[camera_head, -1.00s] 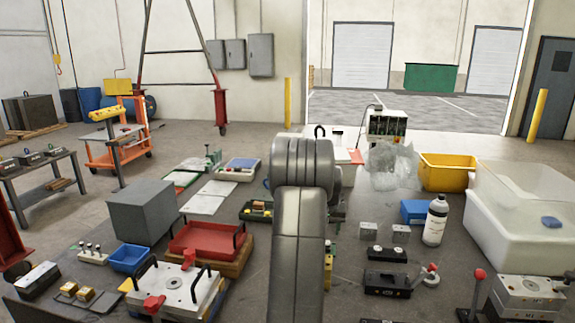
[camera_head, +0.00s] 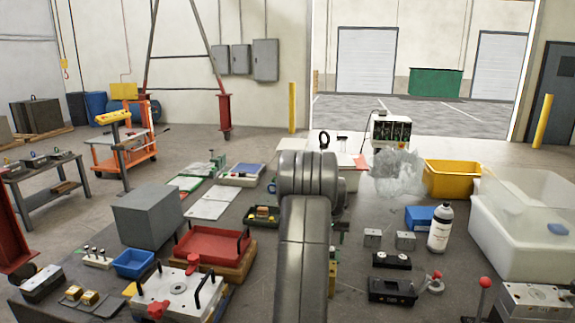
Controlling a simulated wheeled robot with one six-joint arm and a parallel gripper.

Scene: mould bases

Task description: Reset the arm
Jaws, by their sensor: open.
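My grey arm (camera_head: 307,225) rises through the middle of the head view, with its bulky rounded joint (camera_head: 310,172) over the middle of the bench. My gripper does not show; the arm hides whatever lies directly behind it. No held object can be seen.
The crowded bench has a grey box (camera_head: 148,218), red tray (camera_head: 212,246), handled mould base (camera_head: 180,295) and blue bin (camera_head: 134,263) at left. At right are a white bottle (camera_head: 439,228), yellow bin (camera_head: 452,180) and large white tub (camera_head: 515,240). Papers (camera_head: 212,201) lie left of the arm.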

